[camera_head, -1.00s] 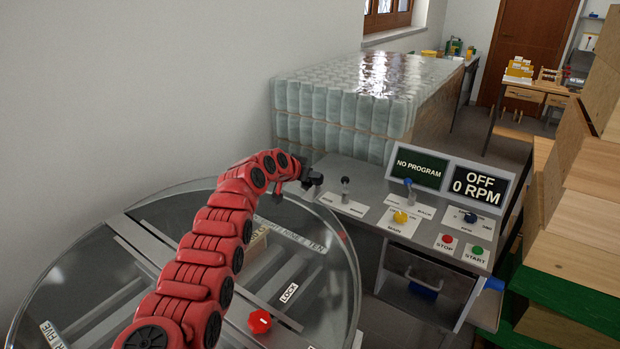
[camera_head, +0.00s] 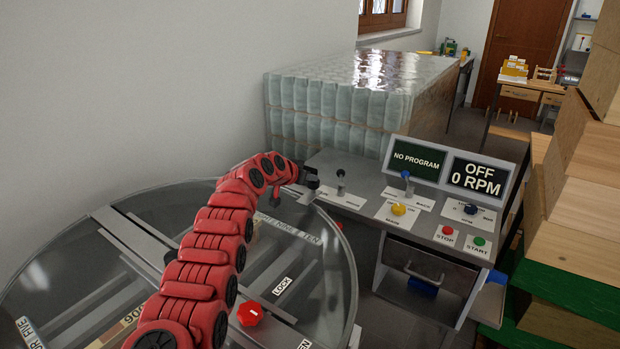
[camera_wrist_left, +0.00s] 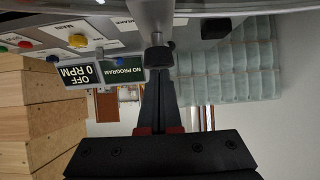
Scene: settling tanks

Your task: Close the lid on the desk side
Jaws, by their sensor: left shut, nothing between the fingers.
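The round tank (camera_head: 105,216) stands at the lower left of the head view, with a clear see-through cover on its desk side (camera_head: 330,265). I cannot tell for sure whether that lid lies flat or is tilted. My left arm reaches over the tank, and my left gripper (camera_head: 310,186) is at the tank's far rim, by the desk's near corner. In the left wrist view its black fingers (camera_wrist_left: 160,100) are shut and empty. A black knob on a grey rod (camera_wrist_left: 158,56) shows right at the fingertips; whether they touch is unclear. My right gripper is out of view.
The grey control desk (camera_head: 365,178) carries levers, buttons and a display reading OFF, 0 RPM (camera_head: 477,178). A red knob (camera_head: 250,313) sits by a LOCK label. Wrapped jars (camera_head: 340,100) stand behind, and wooden boxes (camera_head: 570,210) stand at right.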

